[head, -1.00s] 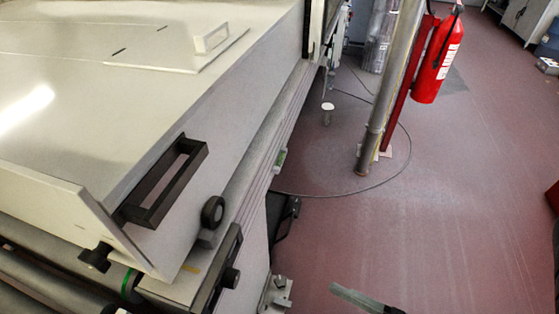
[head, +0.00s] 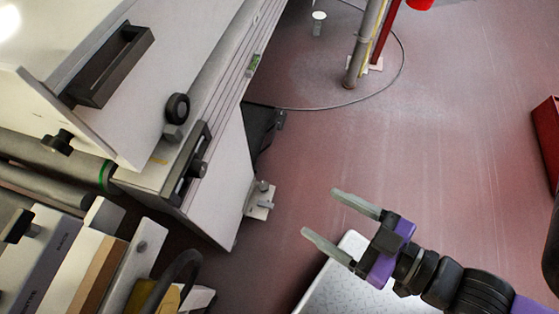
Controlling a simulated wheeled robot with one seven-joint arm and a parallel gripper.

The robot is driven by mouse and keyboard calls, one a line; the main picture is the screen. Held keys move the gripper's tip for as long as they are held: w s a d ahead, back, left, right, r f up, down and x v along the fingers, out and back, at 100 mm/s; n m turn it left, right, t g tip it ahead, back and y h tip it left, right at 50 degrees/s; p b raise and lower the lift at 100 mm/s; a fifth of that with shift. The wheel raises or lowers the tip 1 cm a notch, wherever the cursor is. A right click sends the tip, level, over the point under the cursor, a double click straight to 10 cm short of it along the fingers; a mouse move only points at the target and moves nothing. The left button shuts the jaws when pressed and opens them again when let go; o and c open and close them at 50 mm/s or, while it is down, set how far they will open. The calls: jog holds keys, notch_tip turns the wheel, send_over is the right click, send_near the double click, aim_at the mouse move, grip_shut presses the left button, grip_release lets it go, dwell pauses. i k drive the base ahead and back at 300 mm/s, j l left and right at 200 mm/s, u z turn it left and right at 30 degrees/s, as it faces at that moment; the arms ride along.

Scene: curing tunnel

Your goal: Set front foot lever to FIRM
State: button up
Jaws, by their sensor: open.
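The machine's front corner carries a small metal foot bracket (head: 260,202) low near the floor, in the middle of the head view. I cannot make out a lever or a FIRM marking on it. My gripper (head: 320,212) is open and empty, to the right of the bracket and apart from it. Its two pale fingers point left toward the machine. A black slotted plate with a knob (head: 196,168) is on the machine's side above the bracket.
The large white machine (head: 150,130) fills the left side, with rollers at its lower left. A pale plate (head: 345,285) lies below my gripper. A red box (head: 549,135) is at the right edge.

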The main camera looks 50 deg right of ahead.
aim_at(260, 204)
jog(key=k+l+z, duration=0.1)
jog(key=k+z, duration=0.15)
jog(key=k, duration=0.5)
jog(key=u, duration=0.85)
jog(key=i+l+u, duration=0.15)
jog(key=l+u, duration=0.6)
jog(key=l, duration=0.2)
jog(key=l+u, duration=0.35)
jog(key=l, duration=0.15)
jog(key=l+u, duration=0.1)
jog(key=l, duration=1.15)
